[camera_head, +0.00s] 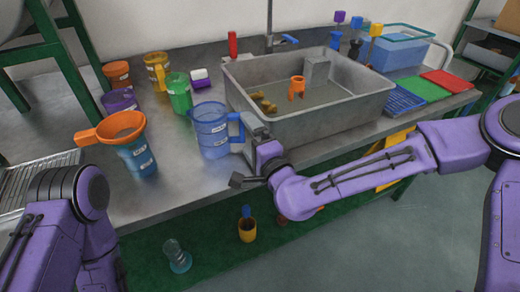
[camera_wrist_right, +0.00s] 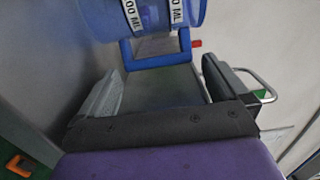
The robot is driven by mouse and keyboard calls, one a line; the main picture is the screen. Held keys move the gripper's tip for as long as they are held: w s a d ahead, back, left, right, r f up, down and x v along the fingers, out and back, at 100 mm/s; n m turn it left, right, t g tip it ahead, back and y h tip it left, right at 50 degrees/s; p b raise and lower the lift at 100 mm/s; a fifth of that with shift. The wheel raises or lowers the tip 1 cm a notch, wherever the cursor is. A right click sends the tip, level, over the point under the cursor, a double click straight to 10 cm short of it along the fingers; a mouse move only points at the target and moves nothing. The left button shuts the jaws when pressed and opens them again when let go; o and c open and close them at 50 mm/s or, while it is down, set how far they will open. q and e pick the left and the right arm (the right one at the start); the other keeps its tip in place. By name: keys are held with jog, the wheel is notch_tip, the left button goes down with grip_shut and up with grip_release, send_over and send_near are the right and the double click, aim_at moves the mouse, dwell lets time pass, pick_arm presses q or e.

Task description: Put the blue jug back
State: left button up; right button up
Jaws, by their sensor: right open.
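The blue jug (camera_head: 209,132), see-through with white volume labels, stands upright on the metal counter just left of the sink. Its blue handle (camera_head: 237,130) points right, toward my right gripper (camera_head: 252,140). In the right wrist view the jug (camera_wrist_right: 150,18) fills the top, with its handle (camera_wrist_right: 158,62) just beyond the fingers. My right gripper (camera_wrist_right: 158,88) is open and empty, its two fingers spread apart; I cannot tell whether either touches the handle. My left arm shows at the lower left of the head view, but its gripper is not in view.
A blue container with an orange funnel (camera_head: 121,127) stands left of the jug. Green (camera_head: 179,92), purple (camera_head: 119,101) and orange (camera_head: 156,66) jugs stand behind. The metal sink (camera_head: 300,127) lies right. The counter in front of the jug is clear.

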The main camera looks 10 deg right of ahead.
jog(key=v, duration=0.5)
jog(key=shift+s+d, duration=0.1)
jog(key=shift+s, duration=0.1)
jog(key=p+v, duration=0.4)
jog(key=p, duration=0.2)
jog(key=s+d+f+n+g+h, duration=0.2)
jog(key=s+d+f+g, duration=0.15)
jog(key=f, duration=0.65)
jog(key=s+d+f+n+g+h, duration=0.25)
jog(key=s+f, duration=0.25)
jog(key=f, duration=0.6)
jog(key=s+d+f+n+g+h, duration=0.1)
jog(key=s+d+f+g+h, duration=0.1)
jog(key=s+d+f, duration=0.3)
jog(key=s+d+f+n+g+h, duration=0.1)
jog(key=s+d+f+g+h, duration=0.2)
jog(key=s+d, duration=0.7)
notch_tip(320, 180, down, 3)
jog(key=d+g, duration=0.2)
jog(key=shift+s+r+g, duration=0.2)
jog(key=shift+g, duration=0.1)
